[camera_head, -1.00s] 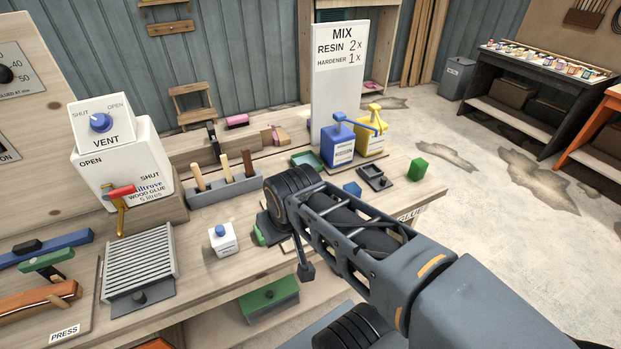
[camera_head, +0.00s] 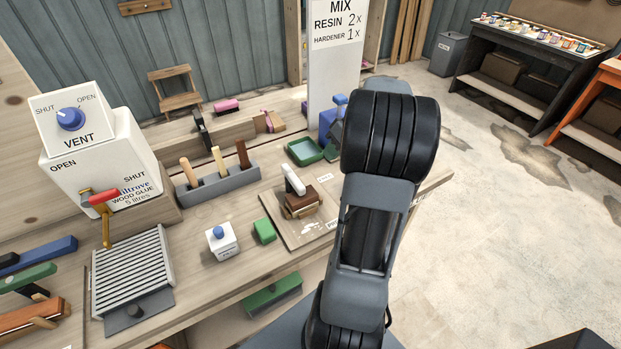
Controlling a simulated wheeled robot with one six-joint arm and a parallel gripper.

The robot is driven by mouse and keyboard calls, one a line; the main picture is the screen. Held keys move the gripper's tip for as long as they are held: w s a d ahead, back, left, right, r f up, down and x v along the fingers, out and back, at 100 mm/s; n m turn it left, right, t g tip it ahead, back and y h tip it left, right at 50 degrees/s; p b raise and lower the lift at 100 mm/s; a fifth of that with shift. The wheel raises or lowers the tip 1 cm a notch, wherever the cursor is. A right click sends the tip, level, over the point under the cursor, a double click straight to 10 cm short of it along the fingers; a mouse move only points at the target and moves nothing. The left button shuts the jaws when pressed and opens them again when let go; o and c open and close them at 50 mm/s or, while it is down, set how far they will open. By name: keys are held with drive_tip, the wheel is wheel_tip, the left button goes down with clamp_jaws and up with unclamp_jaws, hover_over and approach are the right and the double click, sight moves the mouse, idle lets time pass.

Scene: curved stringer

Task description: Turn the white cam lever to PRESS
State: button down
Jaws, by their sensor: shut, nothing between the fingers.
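The white cam lever (camera_head: 293,179) stands up from a brown clamp block (camera_head: 302,205) and leans towards the back left. The block sits on a light wooden board (camera_head: 280,222) near the front edge of the bench. A small label (camera_head: 324,177) lies behind and to the right of the block, too small to read. Another label (camera_head: 332,225) at the board's right corner is partly cut off by my arm. My arm rises in front, just right of the board. My gripper does not show; it is hidden behind the arm or out of view.
The MIX sign (camera_head: 338,60) stands at the back.

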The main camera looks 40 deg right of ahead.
sight(293, 179)
drive_tip(key=shift+t, duration=0.4)
drive_tip(key=w+f, duration=0.1)
drive_tip(key=f, duration=0.2)
drive_tip(key=w+f+p, duration=0.1)
drive_tip(key=f, duration=0.2)
drive_tip(key=w+a+f, duration=0.1)
drive_tip(key=f, duration=0.2)
drive_tip(key=a+p, duration=0.1)
drive_tip(key=a, duration=0.2)
drive_tip(key=shift+a+f+p, duration=0.1)
drive_tip(key=shift+a+p, duration=0.3)
drive_tip(key=shift+a, duration=0.15)
drive_tip(key=shift+d+f, duration=0.1)
